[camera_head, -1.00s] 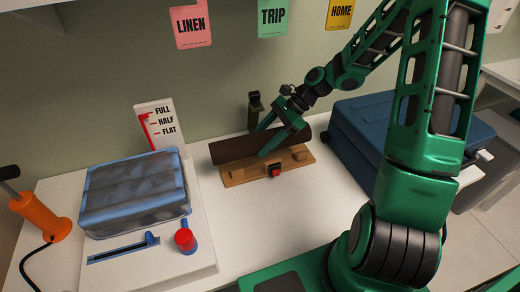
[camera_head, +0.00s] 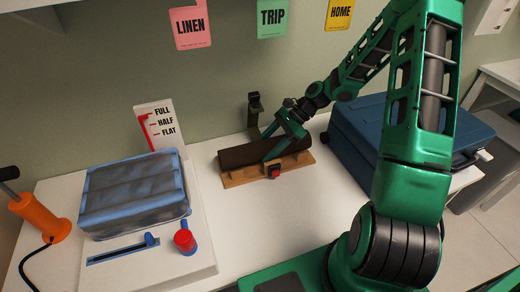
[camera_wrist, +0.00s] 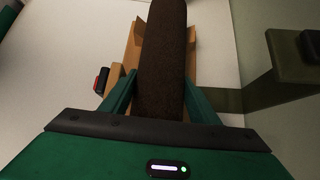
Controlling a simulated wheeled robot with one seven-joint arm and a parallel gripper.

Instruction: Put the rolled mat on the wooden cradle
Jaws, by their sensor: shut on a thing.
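The rolled mat (camera_head: 240,155) is a dark brown cylinder lying lengthwise over the wooden cradle (camera_head: 236,180). The cradle is a light wooden base with raised supports and a small red-and-black part at its front. My gripper (camera_head: 268,147) is shut around the mat, one finger on each side. In the wrist view the mat (camera_wrist: 163,60) runs between my two fingers (camera_wrist: 161,97), roughly in line with the cradle (camera_wrist: 132,55), whose wood shows on both sides. The mat sits low, close to the supports; its underside is hidden, so full contact cannot be told.
A blue suitcase (camera_head: 365,135) stands right of the cradle. A dark upright post (camera_head: 254,108) is just behind it. A blue vacuum-style bag (camera_head: 135,195) on a white base and an orange pump (camera_head: 40,218) are at the left. White table is clear in front.

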